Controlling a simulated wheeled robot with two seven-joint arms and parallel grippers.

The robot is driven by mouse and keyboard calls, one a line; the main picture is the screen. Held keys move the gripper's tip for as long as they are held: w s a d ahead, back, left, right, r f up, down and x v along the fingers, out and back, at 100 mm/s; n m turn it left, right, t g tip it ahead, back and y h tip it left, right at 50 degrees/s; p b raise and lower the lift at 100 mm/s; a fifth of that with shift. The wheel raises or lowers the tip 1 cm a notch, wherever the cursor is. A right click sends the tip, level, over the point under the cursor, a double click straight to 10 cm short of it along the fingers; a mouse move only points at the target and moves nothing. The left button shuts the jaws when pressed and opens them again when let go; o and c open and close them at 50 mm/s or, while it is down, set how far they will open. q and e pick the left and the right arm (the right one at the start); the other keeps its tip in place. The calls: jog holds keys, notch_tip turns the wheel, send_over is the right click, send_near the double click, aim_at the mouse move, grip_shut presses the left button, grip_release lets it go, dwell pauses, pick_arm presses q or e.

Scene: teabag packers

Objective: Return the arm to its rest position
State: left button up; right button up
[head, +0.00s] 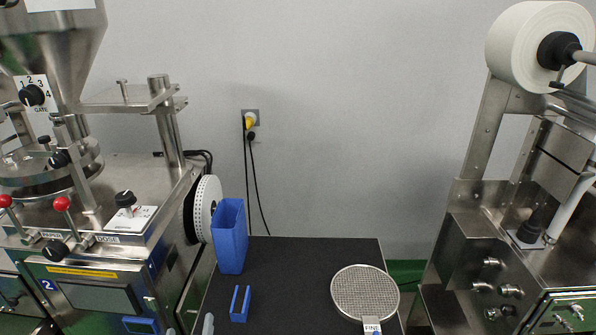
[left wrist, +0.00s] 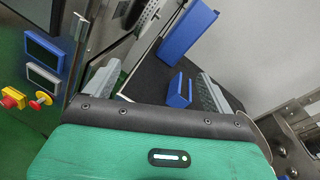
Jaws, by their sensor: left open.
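My left gripper (head: 190,328) barely shows at the bottom edge of the head view, where a grey fingertip is seen. In the left wrist view my left gripper (left wrist: 155,88) has its two grey ridged fingers spread wide with nothing held between them. Its green body fills the lower part of that view. The small blue holder (left wrist: 180,90) shows beyond the fingers, near the right one; I cannot tell the exact gap. My right gripper is in neither view.
A black table (head: 290,270) stands between two steel machines. It carries a tall blue bin (head: 230,236), the small blue holder (head: 240,304) and a round mesh sieve (head: 365,292) labelled FINE. The left machine (head: 100,270) stands close to the table's left side. The table's middle is clear.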

pick_arm(q)
jog(key=s+a+f+n+g+y, duration=0.3)
jog(key=s+n+g, duration=0.55)
jog(key=n, duration=0.85)
jog(key=s+d+f+n+g+h, duration=0.1)
jog(key=s+d+n+g+h, duration=0.15)
jog(key=s+n, duration=0.35)
jog(key=s+d+f+n+g+h, duration=0.25)
jog(key=s+n, duration=0.25)
jog(key=s, duration=0.3)
notch_tip(320, 180, down, 28)
jog(key=s+a+f+g, duration=0.1)
jog(key=s+f, duration=0.9)
jog(key=f, duration=0.1)
jog(key=s+a+f+g, duration=0.1)
jog(key=s+a+f, duration=0.1)
jog(key=s+f, duration=0.8)
jog(key=shift+s+a+f+m, duration=0.15)
jog(key=shift+a+f+m, duration=0.15)
jog(key=shift+f, duration=0.05)
